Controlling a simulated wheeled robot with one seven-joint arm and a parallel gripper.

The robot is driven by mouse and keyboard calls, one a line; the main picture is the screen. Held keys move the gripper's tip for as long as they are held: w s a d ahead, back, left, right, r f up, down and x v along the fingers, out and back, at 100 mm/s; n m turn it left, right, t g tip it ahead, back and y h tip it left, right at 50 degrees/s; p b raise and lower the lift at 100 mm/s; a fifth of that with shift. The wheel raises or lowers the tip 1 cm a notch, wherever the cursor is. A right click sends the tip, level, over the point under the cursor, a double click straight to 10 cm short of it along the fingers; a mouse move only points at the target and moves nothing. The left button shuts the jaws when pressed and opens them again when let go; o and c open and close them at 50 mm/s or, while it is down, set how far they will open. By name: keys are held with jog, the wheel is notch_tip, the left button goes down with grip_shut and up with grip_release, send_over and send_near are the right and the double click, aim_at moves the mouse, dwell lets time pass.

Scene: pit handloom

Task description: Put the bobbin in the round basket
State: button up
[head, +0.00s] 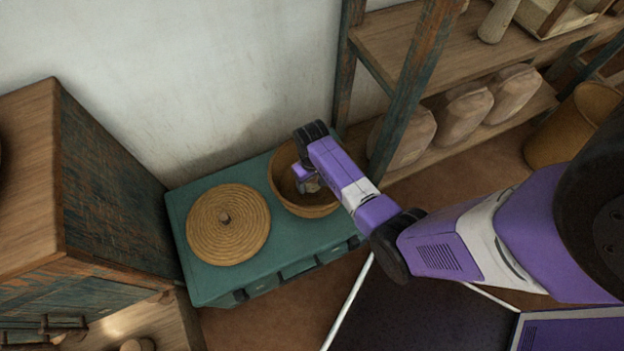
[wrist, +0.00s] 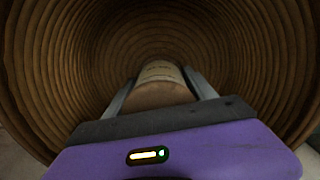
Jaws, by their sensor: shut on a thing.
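The round basket (head: 283,183) is a brown coiled bowl on the teal chest, in the head view. Its ribbed inner wall (wrist: 60,60) fills the wrist view. My gripper (head: 308,184) reaches down into the basket's opening. In the wrist view my gripper (wrist: 160,90) is shut on the bobbin (wrist: 162,88), a tan, rounded piece between the two fingers. The bobbin is inside the basket's walls. I cannot tell whether it touches the bottom. In the head view the arm and gripper largely hide the bobbin.
A flat woven lid (head: 228,224) lies on the teal chest (head: 185,205) left of the basket. A wooden cabinet (head: 110,180) stands at left. A shelf rack (head: 400,45) with several sacks (head: 462,112) stands at right, close to my arm. A white wall is behind.

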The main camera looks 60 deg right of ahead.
jog(key=shift+f, duration=0.1)
jog(key=o, duration=1.6)
jog(key=shift+o, duration=0.2)
notch_tip(320, 180, up, 12)
jog(key=p, duration=0.2)
jog(key=shift+p, duration=0.3)
